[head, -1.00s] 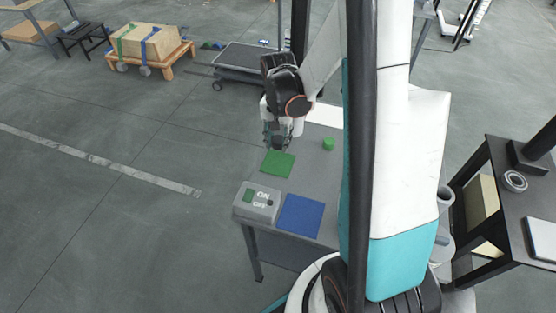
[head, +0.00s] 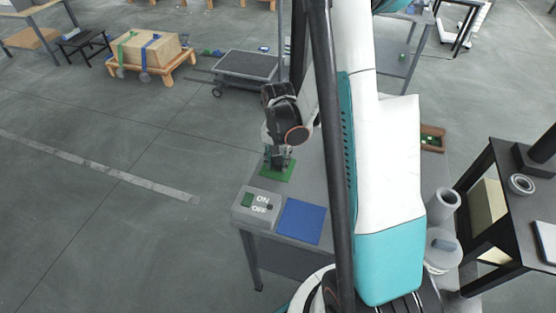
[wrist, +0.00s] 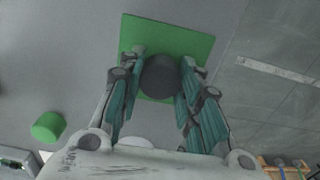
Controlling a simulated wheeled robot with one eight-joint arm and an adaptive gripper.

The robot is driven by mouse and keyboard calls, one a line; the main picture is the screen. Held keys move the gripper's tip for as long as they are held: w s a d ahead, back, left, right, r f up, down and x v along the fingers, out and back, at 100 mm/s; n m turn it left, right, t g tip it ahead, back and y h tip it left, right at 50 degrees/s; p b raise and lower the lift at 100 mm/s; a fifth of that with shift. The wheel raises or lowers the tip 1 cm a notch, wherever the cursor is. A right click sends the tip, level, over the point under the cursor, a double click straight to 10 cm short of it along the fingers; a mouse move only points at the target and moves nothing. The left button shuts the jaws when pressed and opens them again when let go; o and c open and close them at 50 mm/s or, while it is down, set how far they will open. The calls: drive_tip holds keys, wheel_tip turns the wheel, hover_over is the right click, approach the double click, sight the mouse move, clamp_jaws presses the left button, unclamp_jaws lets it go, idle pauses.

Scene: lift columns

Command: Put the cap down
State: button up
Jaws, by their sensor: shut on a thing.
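My gripper (head: 279,163) is low over the green square mat (head: 284,177) on the grey table. In the wrist view its two teal-padded fingers (wrist: 161,78) are shut on a dark grey round cap (wrist: 160,72). The cap is in front of the green mat (wrist: 190,45) in that view and covers part of it. I cannot tell whether the cap touches the mat. In the head view the cap is hard to make out between the fingers.
A blue square mat (head: 300,221) and a grey ON/OFF box (head: 256,207) are on the table's near part. Open floor lies left of the table.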

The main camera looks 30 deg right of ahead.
sight(278, 161)
drive_tip(key=shift+f, duration=0.2)
drive_tip(key=o, duration=0.8)
drive_tip(key=shift+o, duration=0.2)
drive_tip(key=shift+r, duration=0.2)
wheel_tip(278, 161, up, 12)
drive_tip(key=p, duration=0.4)
